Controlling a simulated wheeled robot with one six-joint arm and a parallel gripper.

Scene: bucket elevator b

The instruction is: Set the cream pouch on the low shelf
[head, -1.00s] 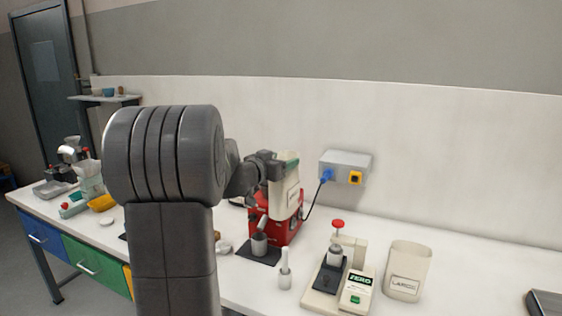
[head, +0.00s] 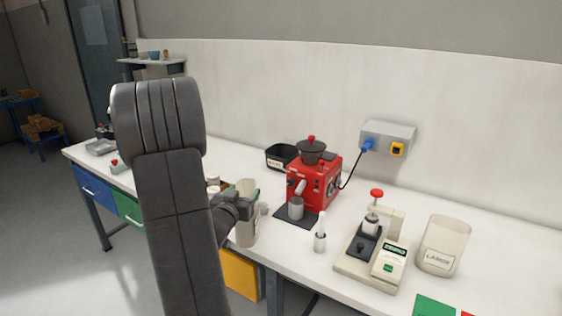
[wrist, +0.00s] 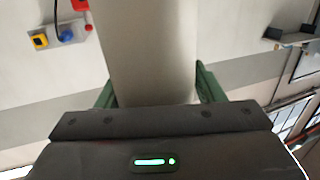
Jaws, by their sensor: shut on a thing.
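My gripper (head: 243,203) is shut on the cream pouch (head: 246,232) and holds it upright near the bench's front edge. Part of the pouch is hidden behind my gripper. In the wrist view the pouch (wrist: 145,45) stands between the two green fingers of my gripper (wrist: 155,90). A small grey shelf (head: 130,62) with several little cups stands at the far left, beyond my arm. I cannot tell whether it is the low shelf.
A blue rack (head: 38,112) stands at far left. Open floor lies front left.

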